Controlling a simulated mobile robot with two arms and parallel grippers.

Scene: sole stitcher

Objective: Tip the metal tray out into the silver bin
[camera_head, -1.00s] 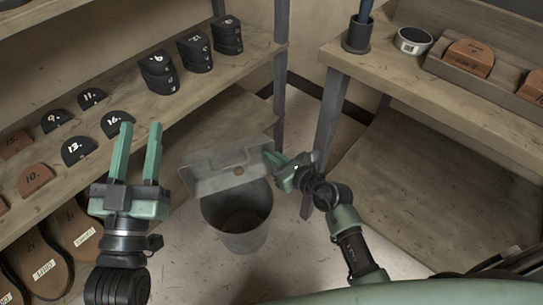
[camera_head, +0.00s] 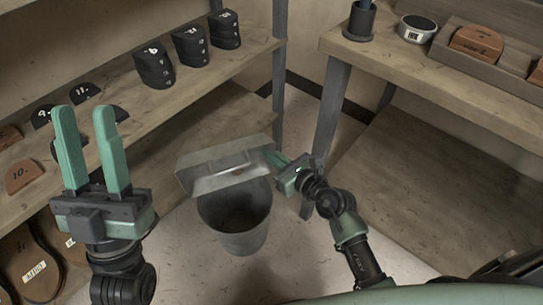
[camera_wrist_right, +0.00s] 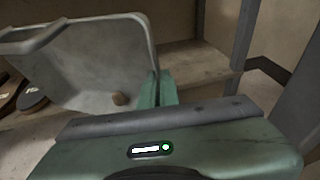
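The metal tray (camera_head: 215,160) is a shallow grey pan, held tilted above the silver bin (camera_head: 245,243). My right gripper (camera_head: 277,160) is shut on the tray's right edge in the head view. In the right wrist view the tray (camera_wrist_right: 75,60) stands steeply slanted beside the green fingers (camera_wrist_right: 157,90). A small brown piece (camera_wrist_right: 120,98) is at its lower part. The bin is a round open bucket on the floor; its inside is dark and its far rim is hidden by the tray. My left gripper (camera_head: 83,118) is open and empty, left of the tray.
A wooden shelf (camera_head: 215,95) with numbered black blocks (camera_head: 190,45) and brown pieces is at left. A workbench (camera_head: 400,62) with a dark cup (camera_head: 359,22), a round tin (camera_head: 417,30) and a wooden rack stands at right. Open floor surrounds the bin.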

